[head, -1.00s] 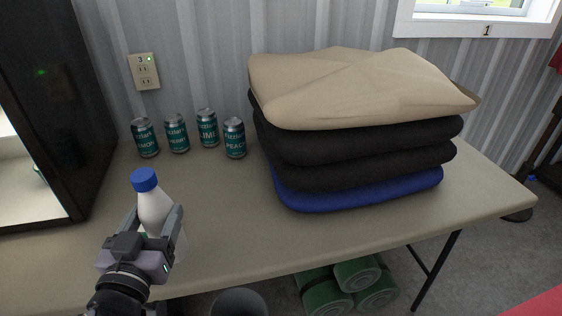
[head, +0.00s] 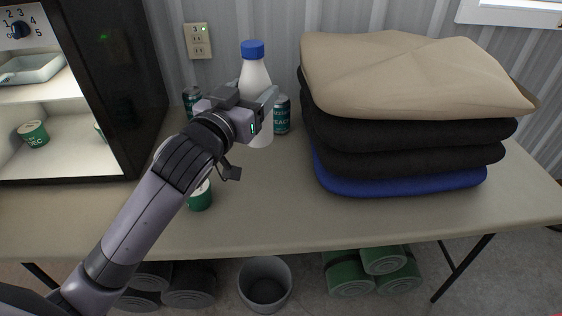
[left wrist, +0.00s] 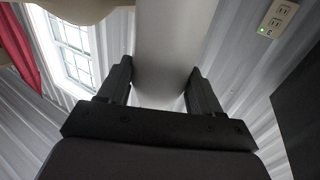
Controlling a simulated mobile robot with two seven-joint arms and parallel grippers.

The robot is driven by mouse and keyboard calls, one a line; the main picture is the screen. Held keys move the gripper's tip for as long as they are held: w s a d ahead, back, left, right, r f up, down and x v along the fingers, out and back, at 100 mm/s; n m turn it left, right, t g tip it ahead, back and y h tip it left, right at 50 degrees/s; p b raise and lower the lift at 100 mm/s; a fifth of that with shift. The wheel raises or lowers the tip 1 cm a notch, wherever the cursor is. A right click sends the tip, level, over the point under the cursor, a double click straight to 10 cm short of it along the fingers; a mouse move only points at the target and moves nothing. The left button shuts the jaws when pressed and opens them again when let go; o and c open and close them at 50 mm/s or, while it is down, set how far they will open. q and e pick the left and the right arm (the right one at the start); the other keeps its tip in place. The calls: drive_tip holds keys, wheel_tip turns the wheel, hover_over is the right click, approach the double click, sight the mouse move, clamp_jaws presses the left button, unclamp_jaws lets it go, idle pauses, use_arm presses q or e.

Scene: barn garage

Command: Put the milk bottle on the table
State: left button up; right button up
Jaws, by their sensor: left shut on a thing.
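The milk bottle (head: 254,76) is white with a blue cap and stands upright in the head view. My left gripper (head: 262,108) is shut around its lower middle. The bottle also fills the space between the fingers in the left wrist view (left wrist: 172,45). The table (head: 265,205) is beige, and the bottle is over its back part, in front of the cans. My right gripper is not in view.
Teal cans (head: 282,115) stand behind the bottle, partly hidden. A folded stack (head: 405,130) fills the table's right. A black cabinet (head: 110,90) stands left. Free table lies in front of the stack. A grey bin (head: 265,283) is below.

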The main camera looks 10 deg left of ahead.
use_arm(q)
wheel_tip(320, 180, down, 19)
drive_tip(key=b, duration=0.4)
drive_tip(key=shift+b, duration=0.35)
drive_tip(key=o, duration=1.4)
drive_tip(key=shift+f, duration=0.1)
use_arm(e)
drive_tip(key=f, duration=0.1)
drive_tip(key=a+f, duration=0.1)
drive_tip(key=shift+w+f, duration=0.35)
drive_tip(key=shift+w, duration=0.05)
use_arm(q)
drive_tip(key=shift+s+a, duration=0.4)
drive_tip(key=shift+s, duration=1.6)
drive_tip(key=shift+s+a, duration=0.35)
drive_tip(key=shift+s, duration=1.6)
drive_tip(key=shift+s+a, duration=0.4)
drive_tip(key=shift+s, duration=1.6)
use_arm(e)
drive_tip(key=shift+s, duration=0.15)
